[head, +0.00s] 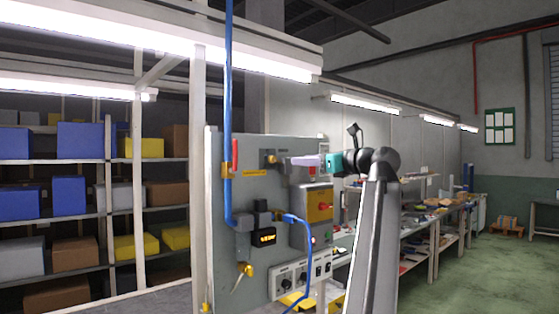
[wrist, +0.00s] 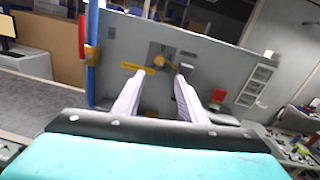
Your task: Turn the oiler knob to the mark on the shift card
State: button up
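A grey upright panel (head: 225,180) carries several fittings. A small brass fitting with a dark square base (head: 270,158) is at its upper part; it also shows in the wrist view (wrist: 168,53) just beyond the fingers. I cannot tell if this is the oiler knob. Dark round dials (head: 287,283) sit on a pale plate low on the panel. My gripper (head: 292,161) is in front of the panel, right of the brass fitting. In the wrist view my gripper (wrist: 160,77) has its two pale fingers apart with nothing between them. No shift card is readable.
A blue pipe (head: 228,110) runs down the panel's left side, with a red lever (head: 235,152) beside it. A yellow box with a red button (head: 319,205) and a blue hose (head: 308,240) stand out from the panel. A workbench (head: 405,240) lies behind right; shelves are left.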

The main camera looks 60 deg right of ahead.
aim_at(274, 159)
jog(key=p+x, duration=0.2)
jog(key=x, duration=1)
jog(key=shift+w+d+f+p, duration=0.1)
jog(key=shift+w+p, duration=0.25)
jog(key=shift+p, duration=0.05)
grip_shut()
